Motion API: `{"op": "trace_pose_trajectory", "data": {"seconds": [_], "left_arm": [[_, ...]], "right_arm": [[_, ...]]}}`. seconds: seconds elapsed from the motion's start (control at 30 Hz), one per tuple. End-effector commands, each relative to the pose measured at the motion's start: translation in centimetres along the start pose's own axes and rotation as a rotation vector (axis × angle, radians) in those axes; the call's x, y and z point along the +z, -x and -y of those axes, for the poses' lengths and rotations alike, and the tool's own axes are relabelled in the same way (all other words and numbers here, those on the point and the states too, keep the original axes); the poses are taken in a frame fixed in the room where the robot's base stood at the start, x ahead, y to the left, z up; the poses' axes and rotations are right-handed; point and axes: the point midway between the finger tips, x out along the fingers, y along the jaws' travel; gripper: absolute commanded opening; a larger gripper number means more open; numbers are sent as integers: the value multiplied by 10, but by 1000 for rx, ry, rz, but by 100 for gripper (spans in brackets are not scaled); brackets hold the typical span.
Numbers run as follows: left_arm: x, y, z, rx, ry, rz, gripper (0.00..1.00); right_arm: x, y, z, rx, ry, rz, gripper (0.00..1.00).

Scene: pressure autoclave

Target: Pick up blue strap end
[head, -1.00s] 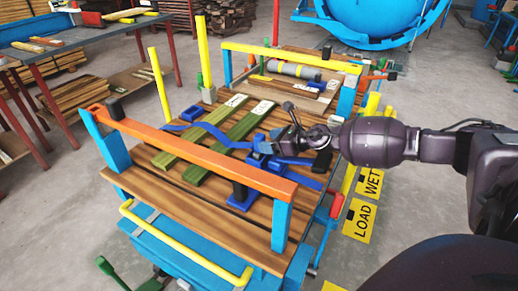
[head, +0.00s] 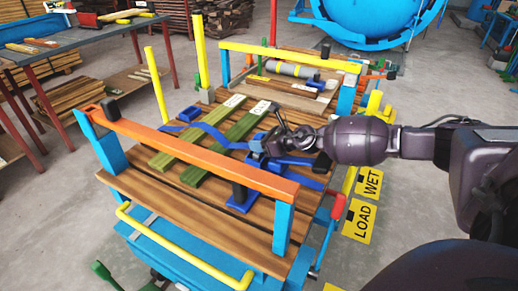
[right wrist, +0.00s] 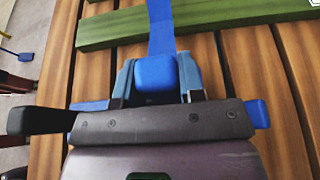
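The blue strap (head: 215,134) runs wavy across the wooden slatted deck, over two green boards. Its right end is a chunky blue block, the strap end (right wrist: 155,76). My right gripper (head: 258,146) is at this end; in the right wrist view the two fingers (right wrist: 157,82) press against both sides of the block, with the strap running away from it at the top. In the head view the gripper covers most of the end. My left gripper is not in view.
The orange rail (head: 190,153) crosses the front of the deck on blue posts, with a black post (head: 239,185) behind it. Blue straps and bases lie close by the gripper. Green boards (head: 172,150) lie left of it. A yellow rail (head: 290,56) spans the back.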

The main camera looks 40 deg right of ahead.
Motion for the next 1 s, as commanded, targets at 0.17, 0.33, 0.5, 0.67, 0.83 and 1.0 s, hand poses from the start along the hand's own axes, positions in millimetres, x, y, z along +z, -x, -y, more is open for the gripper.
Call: {"op": "trace_pose_trajectory", "data": {"seconds": [0.17,0.33,0.5,0.67,0.83,1.0], "left_arm": [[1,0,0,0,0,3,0],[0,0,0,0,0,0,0],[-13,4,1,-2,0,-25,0],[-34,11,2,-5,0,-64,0],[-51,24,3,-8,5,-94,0],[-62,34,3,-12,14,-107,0]], "right_arm": [[0,0,0,0,0,0,9],[2,0,0,0,0,1,9],[20,7,0,-1,4,9,9],[55,21,1,-3,10,17,9],[100,40,1,-4,11,20,9],[137,56,1,-3,9,16,9]]}}
